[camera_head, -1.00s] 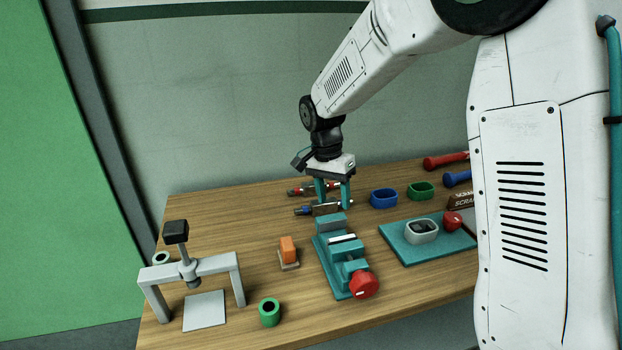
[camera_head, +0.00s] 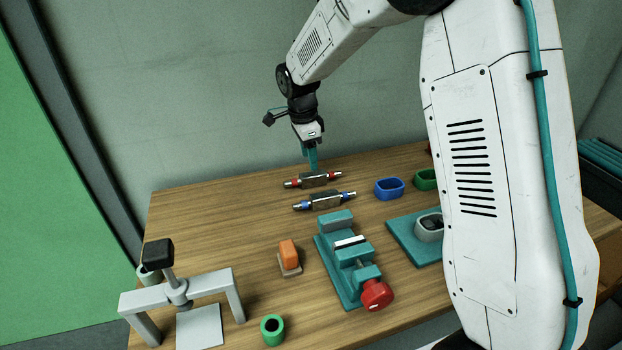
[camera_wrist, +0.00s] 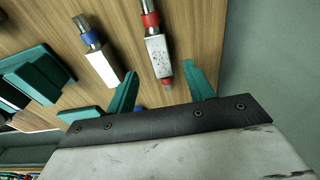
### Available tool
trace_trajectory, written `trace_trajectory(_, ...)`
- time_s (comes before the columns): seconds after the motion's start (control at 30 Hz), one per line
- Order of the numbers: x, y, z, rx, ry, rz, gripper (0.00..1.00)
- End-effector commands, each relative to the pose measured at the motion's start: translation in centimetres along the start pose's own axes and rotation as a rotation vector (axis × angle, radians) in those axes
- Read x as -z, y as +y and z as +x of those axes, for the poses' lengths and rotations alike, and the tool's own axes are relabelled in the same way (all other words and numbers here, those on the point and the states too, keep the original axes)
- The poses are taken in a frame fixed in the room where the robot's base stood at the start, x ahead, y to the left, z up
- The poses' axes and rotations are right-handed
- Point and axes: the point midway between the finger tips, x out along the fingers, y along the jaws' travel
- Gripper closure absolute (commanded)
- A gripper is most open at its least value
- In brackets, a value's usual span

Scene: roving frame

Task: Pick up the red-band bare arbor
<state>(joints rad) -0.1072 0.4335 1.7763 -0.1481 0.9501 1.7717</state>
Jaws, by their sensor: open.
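The red-band bare arbor (camera_head: 314,180), a dark metal bar with red bands near both ends, lies on the wooden table near its back edge. My gripper (camera_head: 312,168) is open and points down over it.
A teal vise (camera_head: 342,262) with a red knob stands in front of the arbors. Blue (camera_head: 389,189) and green (camera_head: 427,179) rings lie to the right. A grey press frame (camera_head: 177,292), an orange block (camera_head: 288,255) and a green ring (camera_head: 272,329) are nearer. The table's back left is clear.

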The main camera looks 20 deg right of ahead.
Motion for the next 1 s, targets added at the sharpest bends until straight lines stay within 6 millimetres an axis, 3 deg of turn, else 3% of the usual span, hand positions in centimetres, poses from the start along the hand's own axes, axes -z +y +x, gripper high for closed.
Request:
trace_trajectory(0.5, 0.1, 0.0, 6.6, -0.002, 0.000, -0.005, 0.47)
trace_trajectory(0.77, 0.1, -0.1, 7.0, 0.001, 0.000, -0.006, 0.47)
trace_trajectory(0.8, 0.0, -0.1, 7.0, 0.000, 0.000, -0.006, 0.50)
trace_trajectory(1.0, 0.0, 0.0, 7.0, 0.000, 0.000, -0.006, 1.00)
